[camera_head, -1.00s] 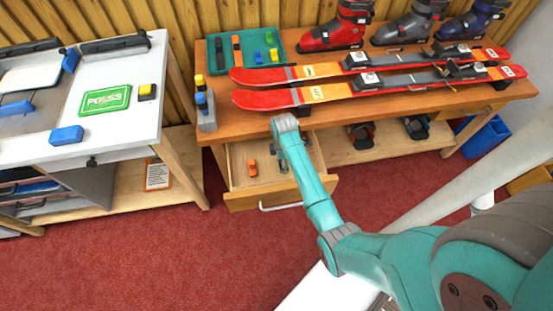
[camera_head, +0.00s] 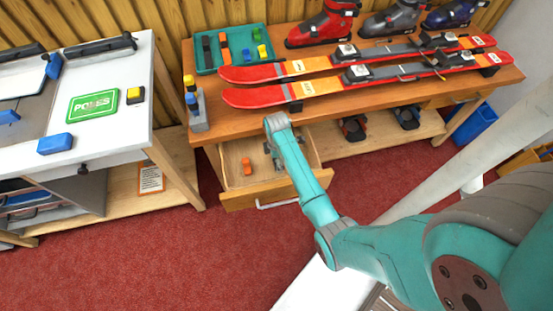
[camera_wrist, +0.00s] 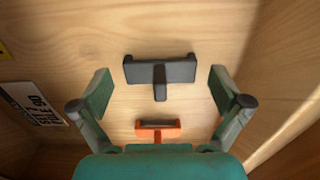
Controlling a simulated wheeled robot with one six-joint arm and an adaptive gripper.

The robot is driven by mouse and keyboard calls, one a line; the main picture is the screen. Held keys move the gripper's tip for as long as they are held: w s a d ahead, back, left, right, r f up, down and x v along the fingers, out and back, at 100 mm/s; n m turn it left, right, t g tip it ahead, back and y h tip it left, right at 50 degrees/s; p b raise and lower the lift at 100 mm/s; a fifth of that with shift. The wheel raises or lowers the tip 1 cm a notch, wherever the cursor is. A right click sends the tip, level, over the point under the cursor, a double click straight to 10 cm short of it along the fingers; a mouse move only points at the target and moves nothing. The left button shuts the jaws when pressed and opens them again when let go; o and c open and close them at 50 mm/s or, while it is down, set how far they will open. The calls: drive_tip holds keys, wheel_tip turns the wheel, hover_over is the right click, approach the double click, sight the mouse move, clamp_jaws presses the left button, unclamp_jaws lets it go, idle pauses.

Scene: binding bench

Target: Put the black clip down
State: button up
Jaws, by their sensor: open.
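The black clip (camera_wrist: 160,72) lies on the wooden floor of the open drawer, seen in the wrist view. It is T-shaped, with its long bar across the picture. My gripper (camera_wrist: 159,88) is open, with one finger on each side of the clip and a gap to both. An orange clip (camera_wrist: 158,131) lies on the drawer floor closer to my palm, and it shows in the head view too (camera_head: 247,166). In the head view my arm reaches into the drawer (camera_head: 240,201), and the black clip cannot be made out there.
The drawer walls are close around my gripper, and a printed label (camera_wrist: 35,103) shows at left. Above, the wooden bench (camera_head: 360,105) bears red skis (camera_head: 270,95), boots and a teal tray (camera_head: 205,71) of clips. A white table (camera_head: 125,70) stands at left.

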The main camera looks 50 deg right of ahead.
wheel_tip(320, 180, up, 11)
drive_tip(key=shift+r, duration=0.45)
idle(0.6)
